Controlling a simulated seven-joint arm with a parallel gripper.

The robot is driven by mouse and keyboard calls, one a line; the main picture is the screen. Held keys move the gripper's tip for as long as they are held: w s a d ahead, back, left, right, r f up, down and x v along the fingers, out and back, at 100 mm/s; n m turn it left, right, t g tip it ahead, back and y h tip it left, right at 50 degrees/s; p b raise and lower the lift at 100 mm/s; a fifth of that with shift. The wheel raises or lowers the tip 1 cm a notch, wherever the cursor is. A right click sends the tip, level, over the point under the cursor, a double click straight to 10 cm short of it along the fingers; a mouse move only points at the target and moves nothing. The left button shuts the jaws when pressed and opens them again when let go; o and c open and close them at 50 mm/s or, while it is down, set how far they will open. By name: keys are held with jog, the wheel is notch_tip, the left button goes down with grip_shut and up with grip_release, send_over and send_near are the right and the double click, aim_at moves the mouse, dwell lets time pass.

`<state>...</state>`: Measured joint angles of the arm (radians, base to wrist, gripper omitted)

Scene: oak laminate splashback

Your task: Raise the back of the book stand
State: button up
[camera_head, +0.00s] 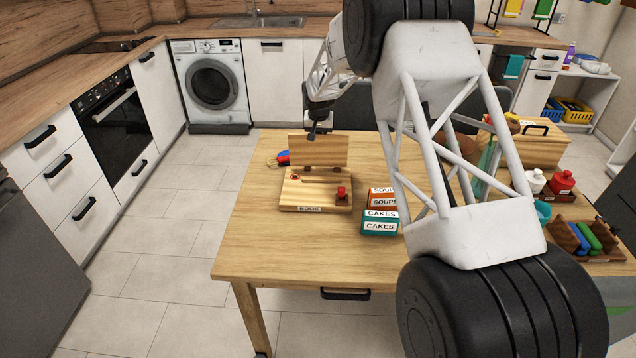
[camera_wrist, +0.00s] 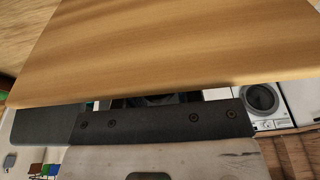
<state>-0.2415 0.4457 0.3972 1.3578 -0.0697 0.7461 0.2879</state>
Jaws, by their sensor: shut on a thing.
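The wooden book stand lies on the table, with its flat base (camera_head: 312,192) marked "BOOK" on the front edge. A red knob (camera_head: 341,192) stands at the base's front right. Its back (camera_head: 325,151) stands up steeply at the far side of the base; its exact angle is hard to tell. My gripper (camera_head: 313,134) is at the top edge of the back, towards its middle, and is shut on it. In the wrist view the back (camera_wrist: 165,55) fills the upper part as a wide wooden panel, beside the dark gripper end (camera_wrist: 165,122). The fingertips are not clearly seen.
Boxes marked "SOUPS" (camera_head: 383,197) and "CAKES" (camera_head: 380,226) stand right of the stand. A red and blue item (camera_head: 282,158) lies at its left. The table's front left is clear.

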jog(key=shift+w, duration=0.15)
jog(key=shift+w+f, duration=0.2)
jog(key=shift+w, duration=0.3)
jog(key=shift+w+f, duration=0.2)
jog(key=shift+w, duration=0.25)
jog(key=o, duration=1.5)
jog(key=shift+f, duration=0.1)
jog(key=shift+w+r, duration=0.2)
jog(key=shift+r, duration=1.35)
jog(key=shift+w+r, duration=0.15)
jog(key=shift+r, duration=1.4)
jog(key=shift+w+r, duration=0.2)
jog(key=shift+r, duration=1.35)
jog(key=shift+d, duration=0.1)
